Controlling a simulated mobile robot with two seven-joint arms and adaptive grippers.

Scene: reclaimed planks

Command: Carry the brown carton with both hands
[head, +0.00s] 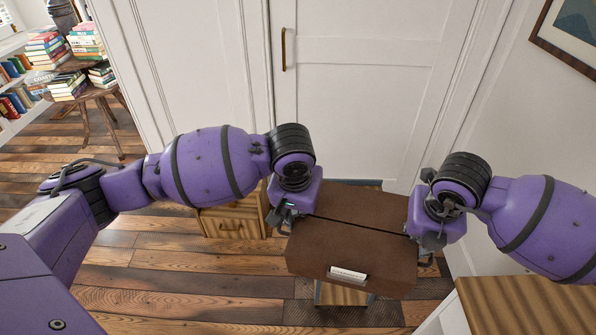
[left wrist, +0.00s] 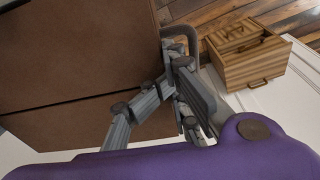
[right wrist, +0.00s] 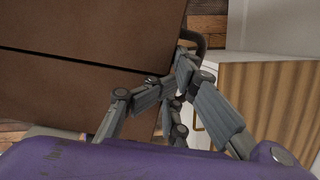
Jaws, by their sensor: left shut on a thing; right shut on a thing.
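The brown carton (head: 345,258) hangs between my two grippers in the head view, roughly level, with a dark seam across its top and a pale label on its near face. My left gripper (head: 285,224) is shut on a dark handle at the carton's left side. My right gripper (head: 424,256) is shut on a handle at its right side. The carton also fills much of the left wrist view (left wrist: 75,45) and the right wrist view (right wrist: 90,35). My wrists partly hide the handles in the head view.
A small wooden drawer unit (head: 232,222) stands behind and left of the carton. A wooden piece (head: 342,294) shows below it. A wood-topped cabinet (head: 530,305) is at near right. White doors (head: 370,100) close the back. A stool (head: 95,97) holds books. Plank floor is free at left.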

